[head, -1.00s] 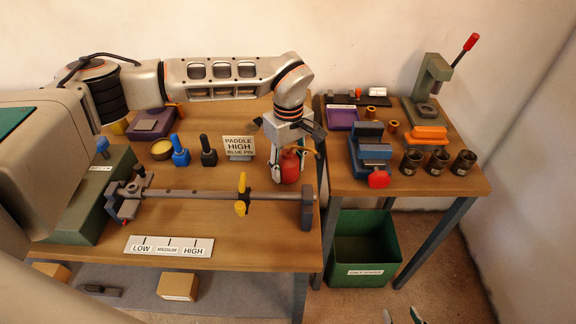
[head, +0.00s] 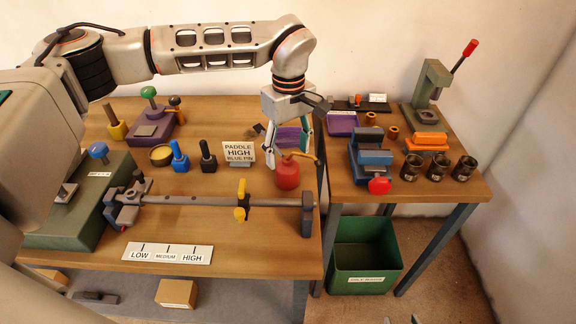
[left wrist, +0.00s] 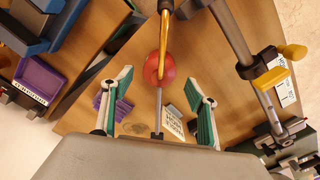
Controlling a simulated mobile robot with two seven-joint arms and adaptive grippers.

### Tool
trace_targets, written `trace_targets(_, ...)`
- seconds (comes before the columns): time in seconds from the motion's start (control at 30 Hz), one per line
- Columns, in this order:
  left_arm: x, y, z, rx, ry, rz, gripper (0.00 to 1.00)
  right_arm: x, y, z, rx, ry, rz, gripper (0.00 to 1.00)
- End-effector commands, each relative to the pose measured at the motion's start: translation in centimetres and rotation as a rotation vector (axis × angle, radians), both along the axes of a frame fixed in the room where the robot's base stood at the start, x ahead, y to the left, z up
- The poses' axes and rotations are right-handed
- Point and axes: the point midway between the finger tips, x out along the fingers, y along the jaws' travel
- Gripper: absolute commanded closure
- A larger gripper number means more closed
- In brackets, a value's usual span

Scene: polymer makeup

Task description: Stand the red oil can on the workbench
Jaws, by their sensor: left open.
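The red oil can (head: 288,175) stands upright on the wooden workbench (head: 250,257), near its right edge, with its thin spout up. My left gripper (head: 287,145) is open and empty, just above and behind the can in the head view. In the left wrist view the can (left wrist: 153,72) shows beyond and between the spread green-padded fingers (left wrist: 160,82), apart from both. Two fingertips of my right gripper (head: 401,317) just show at the bottom edge of the head view, apart, with nothing seen between them.
A paddle sign (head: 238,153) and blue and black pins stand left of the can. A long rod with a yellow clamp (head: 241,205) lies in front. A second table (head: 440,188) with vises and dark cups is to the right, a green bin (head: 365,258) below it.

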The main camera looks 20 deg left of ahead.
Motion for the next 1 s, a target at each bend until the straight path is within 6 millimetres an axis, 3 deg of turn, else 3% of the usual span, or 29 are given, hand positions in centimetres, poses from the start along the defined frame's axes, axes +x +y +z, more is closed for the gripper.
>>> trace_targets(0.1,0.1,0.0,2.1,0.001,-0.003,0.000,0.41,-0.1,0.0,-0.3,0.000,0.003,0.000,0.60)
trace_targets(0.3,0.0,0.0,4.0,0.001,-0.001,-0.001,0.41,-0.2,0.0,-0.5,-0.001,0.006,0.000,0.60)
trace_targets(1.0,0.0,-0.1,4.3,0.001,0.001,-0.001,0.41,-0.1,0.1,-0.2,0.003,0.002,-0.001,0.60)
